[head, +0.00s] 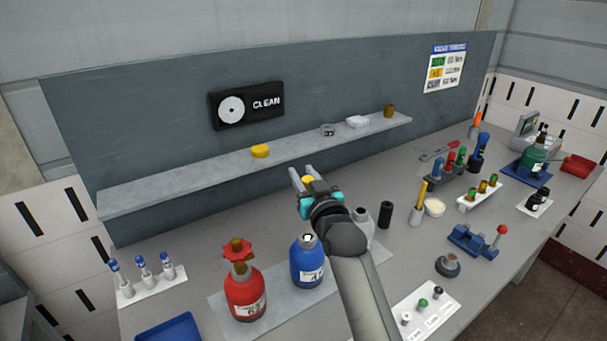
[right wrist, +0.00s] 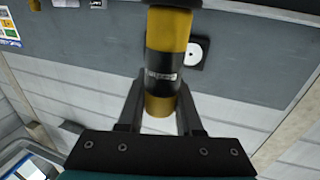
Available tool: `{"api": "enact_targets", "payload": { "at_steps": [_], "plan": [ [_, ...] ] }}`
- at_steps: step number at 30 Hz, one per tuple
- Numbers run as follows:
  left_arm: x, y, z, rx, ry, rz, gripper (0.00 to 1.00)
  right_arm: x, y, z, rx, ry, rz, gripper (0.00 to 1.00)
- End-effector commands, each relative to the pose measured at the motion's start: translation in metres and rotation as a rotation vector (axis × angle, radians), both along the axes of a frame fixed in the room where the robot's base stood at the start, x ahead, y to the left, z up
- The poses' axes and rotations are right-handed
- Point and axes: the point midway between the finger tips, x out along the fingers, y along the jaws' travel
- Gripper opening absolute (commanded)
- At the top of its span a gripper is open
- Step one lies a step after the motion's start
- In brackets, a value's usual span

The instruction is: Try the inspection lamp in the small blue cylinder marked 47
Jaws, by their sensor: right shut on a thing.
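The blue cylinder (head: 308,268) stands upright on a grey mat on the bench, with a bare pale neck and a white label only partly readable as starting with 4. My right gripper (head: 308,182) is above and behind it, apart from it, near the shelf's front. It is shut on a yellow and black rod-shaped thing, the inspection lamp by its look (right wrist: 168,60); the lamp's yellow end also shows in the head view. A small label sits on its black band. My left gripper is not in view.
A red cylinder (head: 243,294) with a red handwheel stands left of the blue one. A pale cylinder (head: 362,222) is partly hidden by my right arm. A shelf (head: 210,172) runs behind. A black pot (head: 386,215) and a tool rack (head: 446,172) stand to the right.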

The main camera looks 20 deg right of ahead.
Motion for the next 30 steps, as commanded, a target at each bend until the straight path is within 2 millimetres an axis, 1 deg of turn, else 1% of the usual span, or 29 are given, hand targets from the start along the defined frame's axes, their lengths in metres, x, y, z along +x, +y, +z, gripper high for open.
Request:
{"api": "enact_targets", "payload": {
  "at_steps": [30],
  "plan": [
    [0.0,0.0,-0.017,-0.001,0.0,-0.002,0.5,0.0,0.0,-0.026,-0.001,-0.001,0.0,0.0]
  ]
}}
